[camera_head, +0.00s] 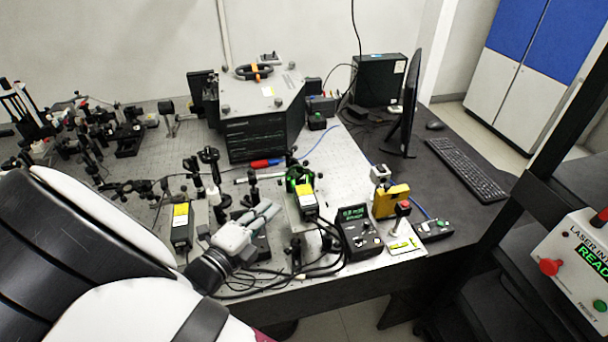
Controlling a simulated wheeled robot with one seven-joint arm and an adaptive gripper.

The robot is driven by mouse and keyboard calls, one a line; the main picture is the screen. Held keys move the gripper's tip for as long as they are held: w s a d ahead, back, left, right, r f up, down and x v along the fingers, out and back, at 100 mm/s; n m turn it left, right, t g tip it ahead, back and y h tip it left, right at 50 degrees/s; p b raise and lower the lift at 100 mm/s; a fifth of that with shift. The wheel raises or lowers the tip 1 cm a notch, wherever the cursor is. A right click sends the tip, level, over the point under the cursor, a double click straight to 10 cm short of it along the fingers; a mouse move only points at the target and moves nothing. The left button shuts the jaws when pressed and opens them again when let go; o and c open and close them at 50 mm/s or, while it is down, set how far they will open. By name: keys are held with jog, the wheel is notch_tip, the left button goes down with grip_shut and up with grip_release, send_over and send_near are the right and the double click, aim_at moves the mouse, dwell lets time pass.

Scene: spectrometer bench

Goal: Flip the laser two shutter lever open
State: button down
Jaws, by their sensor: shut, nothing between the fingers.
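My gripper (268,211) is shut and empty, at the end of my arm above the front part of the optical table (347,165). It points up and to the right, between two dark laser housings with yellow labels. One labelled housing (181,228) is left of my gripper. The other (306,203) is right of it, below a green-ringed mount (299,178). I cannot tell which housing is laser two. The shutter lever is too small or hidden to make out, and its position cannot be told.
A black controller (357,232) with a green display stands right of my gripper, near a yellow block (391,201) and a red-topped post (403,207). Black cables (318,268) loop along the front edge. Optic posts (210,165) stand behind my gripper. A large dark box (257,137) stands farther back.

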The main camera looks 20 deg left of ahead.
aim_at(306, 171)
jog(key=b+x, duration=0.6)
jog(key=x, duration=0.7)
jog(key=shift+s+f+b, duration=0.1)
jog(key=shift+b, duration=0.2)
jog(key=shift+w+d+b, duration=0.15)
jog(key=shift+w+b, duration=0.2)
jog(key=shift+w, duration=0.25)
